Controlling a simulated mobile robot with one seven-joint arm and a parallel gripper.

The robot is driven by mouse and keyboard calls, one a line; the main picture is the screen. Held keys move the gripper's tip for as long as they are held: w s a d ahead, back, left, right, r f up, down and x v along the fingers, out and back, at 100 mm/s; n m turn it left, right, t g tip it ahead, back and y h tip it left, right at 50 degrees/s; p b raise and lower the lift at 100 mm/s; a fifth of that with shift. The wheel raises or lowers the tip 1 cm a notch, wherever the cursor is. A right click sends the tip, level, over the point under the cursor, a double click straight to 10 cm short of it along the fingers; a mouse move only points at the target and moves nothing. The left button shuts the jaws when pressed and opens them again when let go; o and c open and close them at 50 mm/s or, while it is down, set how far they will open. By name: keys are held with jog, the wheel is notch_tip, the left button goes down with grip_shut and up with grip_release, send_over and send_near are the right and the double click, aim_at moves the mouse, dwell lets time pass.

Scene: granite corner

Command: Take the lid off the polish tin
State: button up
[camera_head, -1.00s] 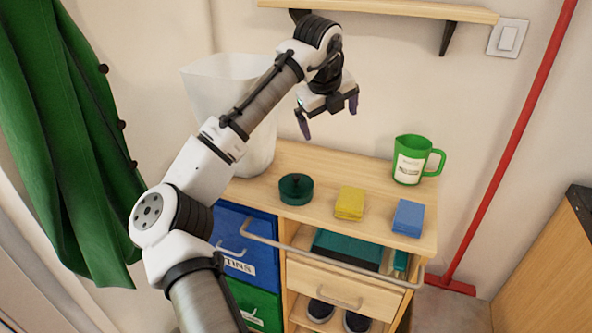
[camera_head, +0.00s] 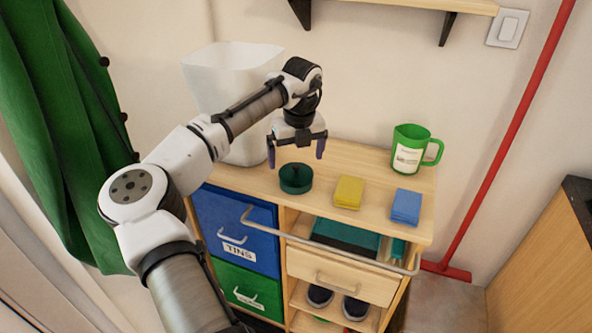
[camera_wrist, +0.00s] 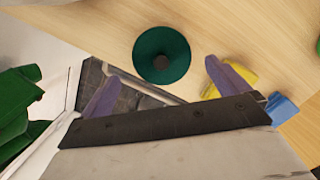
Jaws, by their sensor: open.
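The polish tin (camera_head: 296,184) is a small round dark green tin on the wooden cabinet top. Its lid (camera_head: 295,171) is on it, with a dark knob in the middle. In the wrist view the lid (camera_wrist: 172,46) shows from above, with the knob at its centre. My gripper (camera_head: 296,160) is open and empty, pointing down above the tin. Its two purple fingers are spread apart and do not touch the tin. In the wrist view my gripper (camera_wrist: 165,85) shows its fingers spread, with the lid beyond them.
A yellow sponge block (camera_head: 348,191), a blue block (camera_head: 406,206) and a green mug (camera_head: 411,150) stand to the right on the top. A tall white bin (camera_head: 225,85) is behind my arm. A rail (camera_head: 330,243) runs along the cabinet front. A shelf (camera_head: 420,5) is above.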

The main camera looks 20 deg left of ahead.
aim_at(296, 166)
jog(key=shift+w+a+f+p, duration=0.1)
jog(key=shift+w+f+p, duration=0.05)
jog(key=shift+f, duration=0.85)
jog(key=shift+w+f+p, duration=0.15)
jog(key=shift+f, duration=0.8)
jog(key=c, duration=0.9)
jog(key=shift+o, duration=0.2)
jog(key=shift+r, duration=0.1)
